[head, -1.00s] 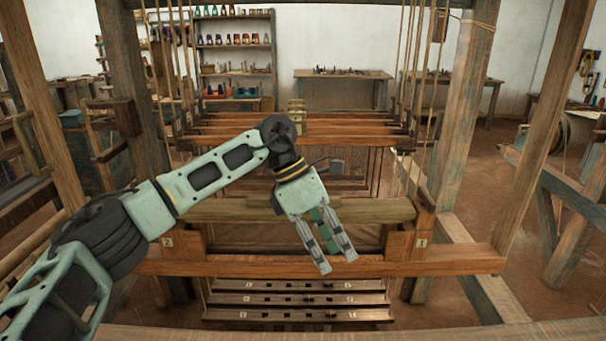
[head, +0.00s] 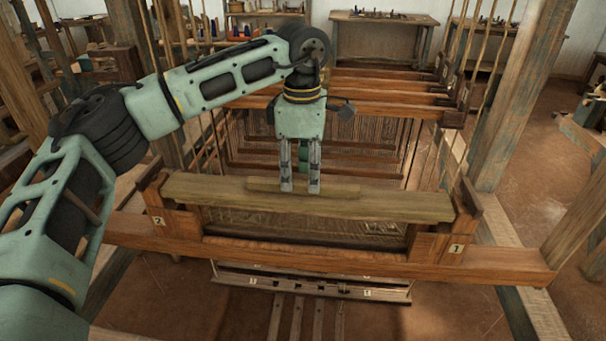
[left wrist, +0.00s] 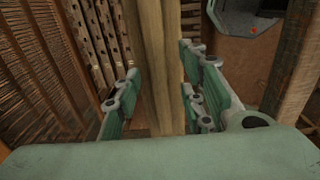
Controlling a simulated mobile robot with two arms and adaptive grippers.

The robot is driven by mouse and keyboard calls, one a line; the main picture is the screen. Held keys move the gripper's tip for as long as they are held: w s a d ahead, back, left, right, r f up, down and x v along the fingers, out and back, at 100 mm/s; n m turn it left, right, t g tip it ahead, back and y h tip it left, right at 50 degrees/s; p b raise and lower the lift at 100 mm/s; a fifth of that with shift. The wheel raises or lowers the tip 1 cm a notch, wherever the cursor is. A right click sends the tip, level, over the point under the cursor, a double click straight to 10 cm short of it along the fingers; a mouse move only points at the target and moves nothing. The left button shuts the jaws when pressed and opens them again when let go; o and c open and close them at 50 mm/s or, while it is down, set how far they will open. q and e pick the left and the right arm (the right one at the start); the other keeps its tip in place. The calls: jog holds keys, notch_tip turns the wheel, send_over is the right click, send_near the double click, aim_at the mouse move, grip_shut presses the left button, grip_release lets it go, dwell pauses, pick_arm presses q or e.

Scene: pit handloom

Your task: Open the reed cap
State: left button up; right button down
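The reed cap (head: 400,205) is a long olive-brown wooden bar lying across the top of the batten frame. A thinner raised strip (head: 342,189) runs along its middle. My left gripper (head: 300,190) points down at this strip, its two fingers apart. In the left wrist view, the wooden bar (left wrist: 153,60) passes between the spread fingers (left wrist: 165,105). A gap shows on its left, while the right fingers are closer to it; contact is unclear. My right gripper is not in view.
End blocks marked 2 (head: 172,220) and 1 (head: 438,246) flank the cap above a long front beam (head: 345,262). Heddle frames (head: 400,98) stand behind the cap. Treadles (head: 298,315) lie below. Thick loom posts (head: 522,100) and cords rise at the sides.

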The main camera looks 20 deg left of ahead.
aim_at(303, 194)
pick_arm(q)
notch_tip(303, 194, down, 2)
jog(key=shift+w+f, duration=0.1)
jog(key=shift+w, duration=0.05)
jog(key=shift+f, duration=0.2)
jog(key=c, duration=0.9)
grip_shut()
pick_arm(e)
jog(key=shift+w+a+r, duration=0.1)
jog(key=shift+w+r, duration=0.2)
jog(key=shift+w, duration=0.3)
pick_arm(q)
jog(key=shift+r, duration=0.1)
